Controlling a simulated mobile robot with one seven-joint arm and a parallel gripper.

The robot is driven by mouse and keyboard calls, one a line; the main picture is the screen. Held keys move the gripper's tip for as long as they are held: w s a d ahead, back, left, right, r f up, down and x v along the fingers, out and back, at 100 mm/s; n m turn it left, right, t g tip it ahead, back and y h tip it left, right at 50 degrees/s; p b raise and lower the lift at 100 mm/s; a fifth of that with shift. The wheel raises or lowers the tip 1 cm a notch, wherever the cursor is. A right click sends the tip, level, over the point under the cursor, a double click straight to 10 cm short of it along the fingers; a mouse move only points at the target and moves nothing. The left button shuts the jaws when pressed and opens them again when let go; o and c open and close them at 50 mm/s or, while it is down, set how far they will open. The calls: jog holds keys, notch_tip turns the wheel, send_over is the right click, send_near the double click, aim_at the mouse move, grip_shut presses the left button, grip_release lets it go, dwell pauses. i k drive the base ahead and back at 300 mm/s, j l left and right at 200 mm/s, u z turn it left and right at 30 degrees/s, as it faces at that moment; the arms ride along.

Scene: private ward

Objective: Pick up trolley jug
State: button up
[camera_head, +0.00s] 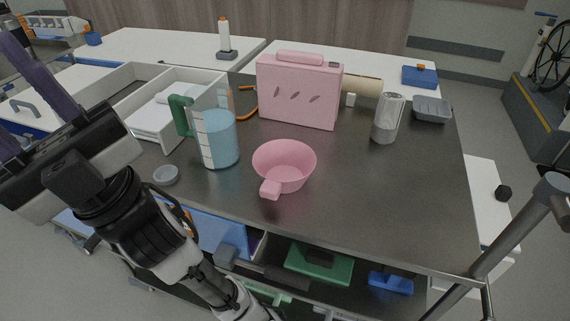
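The jug (219,143) is a light blue, see-through measuring jug with pale markings and a green handle on its left side. It stands upright on the dark metal trolley top (350,190), left of the middle. My gripper (14,92) is at the left edge of the view, left of the jug and apart from it. Its two purple fingers point up and left, away from the jug, with a gap between them. The fingers are partly cut off by the frame edge.
A pink bowl with a handle (284,166) is right of the jug, and a small grey dish (166,175) is in front. A pink case (299,92) stands behind. A silver canister (387,119) and grey tray (432,110) are at right. White drawer trays (130,88) lie behind left.

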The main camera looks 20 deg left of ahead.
aim_at(210, 105)
jog(key=i+l+u, duration=0.15)
jog(key=u, duration=1.05)
